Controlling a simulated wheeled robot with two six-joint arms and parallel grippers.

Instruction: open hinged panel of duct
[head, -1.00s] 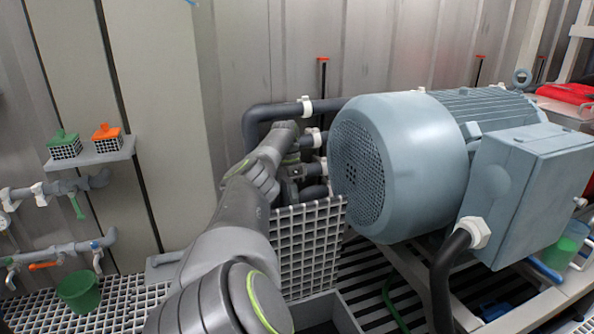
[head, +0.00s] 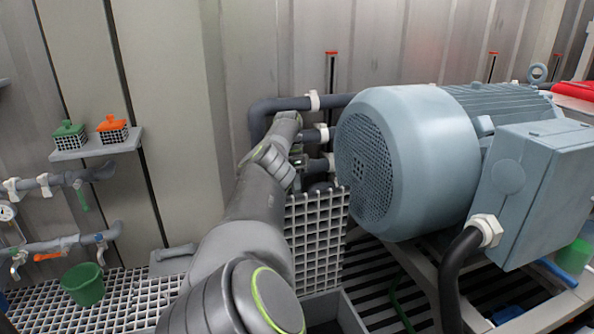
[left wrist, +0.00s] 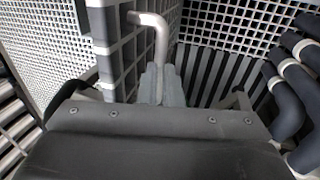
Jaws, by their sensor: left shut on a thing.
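In the left wrist view, my left gripper (left wrist: 163,84) is shut on a pale, bent bar handle (left wrist: 158,38). The handle's far end reaches left toward a dark upright panel with a pale grid (left wrist: 128,66), which looks like the hinged panel. How far it stands open I cannot tell. In the head view, a white grid panel (head: 317,240) stands upright just right of my left arm, above a grey box edge (head: 346,312). My arm hides the panel's left side and the handle there. My right gripper is in neither view.
A large blue-grey motor (head: 425,150) stands close to the right of my arm. Dark pipes (head: 285,103) with white collars run behind it. A green bucket (head: 83,284) stands on a grated floor at left. A small shelf (head: 100,146) holds green- and orange-lidded baskets.

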